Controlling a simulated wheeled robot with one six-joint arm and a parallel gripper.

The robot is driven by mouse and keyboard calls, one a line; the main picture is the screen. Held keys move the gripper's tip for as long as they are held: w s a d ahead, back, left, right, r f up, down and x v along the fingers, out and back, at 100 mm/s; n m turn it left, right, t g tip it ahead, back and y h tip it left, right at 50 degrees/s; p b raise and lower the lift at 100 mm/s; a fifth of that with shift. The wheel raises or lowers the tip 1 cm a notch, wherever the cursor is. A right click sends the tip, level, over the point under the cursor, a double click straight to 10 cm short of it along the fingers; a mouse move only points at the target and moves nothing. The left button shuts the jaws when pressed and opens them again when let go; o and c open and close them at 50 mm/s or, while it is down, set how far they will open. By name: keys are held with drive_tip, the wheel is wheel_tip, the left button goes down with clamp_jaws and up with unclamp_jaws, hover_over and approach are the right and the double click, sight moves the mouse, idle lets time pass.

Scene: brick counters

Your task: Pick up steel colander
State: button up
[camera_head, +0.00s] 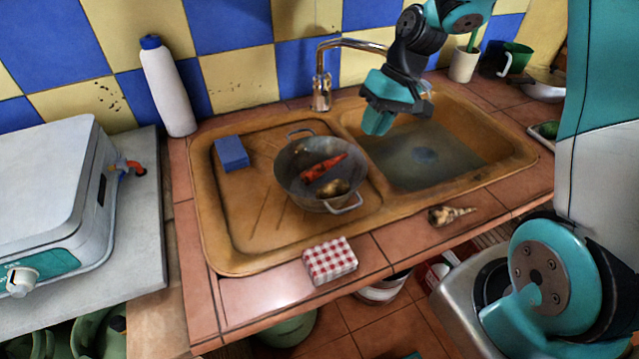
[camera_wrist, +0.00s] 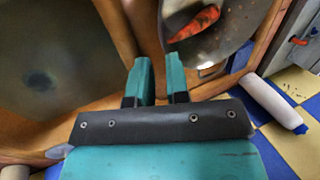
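The steel colander (camera_head: 293,165) is a grey metal bowl with two loop handles. It stands on the drainboard of the orange-brown sink (camera_head: 215,240), left of the basin. A red carrot-like vegetable (camera_head: 322,168) and a brownish lump (camera_head: 333,188) lie in it. My gripper (camera_head: 380,118) is above the basin, to the right of the colander and apart from it. In the wrist view, my gripper (camera_wrist: 160,80) has a gap between its teal fingers, with nothing held. The colander (camera_wrist: 225,32) shows there at upper right, partly cut off.
A blue sponge (camera_head: 231,153) lies left of the colander. A faucet (camera_head: 322,85) rises behind it. A white bottle (camera_head: 168,90) stands at back left. A red-checked box (camera_head: 330,260) and a shell-like item (camera_head: 450,215) sit on the front tiles. The basin (camera_head: 430,160) looks empty.

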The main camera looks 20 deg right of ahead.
sight(353, 166)
drive_tip(key=x, duration=0.5)
drive_tip(key=shift+a+f, duration=0.15)
drive_tip(key=shift+p+x, duration=0.6)
drive_tip(key=shift+x, duration=2.15)
drive_tip(key=shift+s+a, duration=0.1)
drive_tip(key=shift+s, duration=0.05)
clamp_jaws()
